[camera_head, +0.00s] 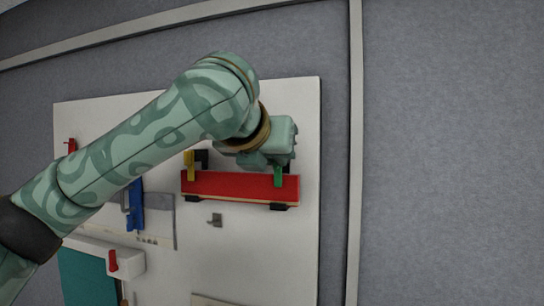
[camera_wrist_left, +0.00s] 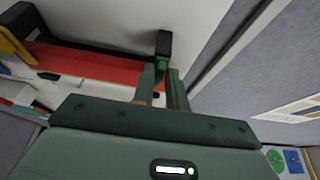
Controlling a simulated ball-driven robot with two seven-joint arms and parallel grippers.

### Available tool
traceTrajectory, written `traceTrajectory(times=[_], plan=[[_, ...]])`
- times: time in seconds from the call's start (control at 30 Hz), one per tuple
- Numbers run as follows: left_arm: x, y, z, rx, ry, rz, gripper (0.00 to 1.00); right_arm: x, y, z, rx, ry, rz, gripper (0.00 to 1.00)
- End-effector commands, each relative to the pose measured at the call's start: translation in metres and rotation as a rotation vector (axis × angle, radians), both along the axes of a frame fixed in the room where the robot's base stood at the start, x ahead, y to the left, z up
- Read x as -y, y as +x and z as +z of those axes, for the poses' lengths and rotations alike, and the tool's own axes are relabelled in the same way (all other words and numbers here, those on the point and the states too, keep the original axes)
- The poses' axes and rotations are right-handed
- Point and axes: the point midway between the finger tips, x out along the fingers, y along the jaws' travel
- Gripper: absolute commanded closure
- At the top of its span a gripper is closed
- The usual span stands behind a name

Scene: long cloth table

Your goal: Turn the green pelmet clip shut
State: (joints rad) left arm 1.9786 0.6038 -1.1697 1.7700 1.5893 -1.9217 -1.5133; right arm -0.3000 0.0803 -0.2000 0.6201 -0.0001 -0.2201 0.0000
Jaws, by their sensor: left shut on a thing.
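The green pelmet clip (camera_head: 278,177) sits at the right part of the red pelmet (camera_head: 232,187) on the white board, and its visible end hangs down over the red front. My left gripper (camera_head: 273,160) is at the clip's top. In the left wrist view the green clip (camera_wrist_left: 160,70) shows between the fingers of my left gripper (camera_wrist_left: 165,88), in front of a black bracket (camera_wrist_left: 164,45). The gripper is shut on the clip; the fingers hide part of it. The red pelmet (camera_wrist_left: 85,62) runs off to the left there. My right gripper is not in view.
A yellow clip (camera_head: 189,165) is at the pelmet's left end. A small grey fitting (camera_head: 215,220) is below the pelmet. A blue part (camera_head: 136,205) and a white box with a red tab (camera_head: 113,261) are further left. Grey wall right of the board is bare.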

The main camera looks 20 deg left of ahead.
Motion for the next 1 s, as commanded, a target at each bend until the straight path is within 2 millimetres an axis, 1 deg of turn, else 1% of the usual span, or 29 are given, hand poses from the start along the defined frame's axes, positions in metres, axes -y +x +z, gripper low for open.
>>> traceTrajectory(times=[0.03, 0.43, 0.47, 0.5, 0.77, 0.83, 0.93, 1.0], plan=[[0.001, 0.000, -0.004, -0.009, 0.006, -0.004, 1.00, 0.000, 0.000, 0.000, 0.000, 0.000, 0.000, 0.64], [0.001, 0.000, -0.004, -0.009, 0.010, -0.004, 1.00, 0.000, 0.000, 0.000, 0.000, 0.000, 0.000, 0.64], [0.001, 0.001, -0.004, -0.009, 0.010, -0.004, 0.78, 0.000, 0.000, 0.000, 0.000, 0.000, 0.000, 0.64], [0.001, 0.000, -0.004, -0.009, 0.011, -0.003, 0.69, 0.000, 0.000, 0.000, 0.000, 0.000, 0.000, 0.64], [0.001, 0.000, -0.002, -0.004, 0.008, -0.002, 0.69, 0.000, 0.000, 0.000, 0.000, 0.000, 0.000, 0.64], [0.001, -0.003, 0.000, -0.001, 0.008, -0.002, 0.69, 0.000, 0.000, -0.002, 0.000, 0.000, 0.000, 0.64], [0.000, -0.014, 0.004, 0.001, 0.008, -0.002, 0.69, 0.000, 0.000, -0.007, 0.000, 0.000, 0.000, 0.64], [0.000, -0.027, 0.008, 0.003, 0.009, -0.003, 0.69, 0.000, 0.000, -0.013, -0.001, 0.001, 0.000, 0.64]])
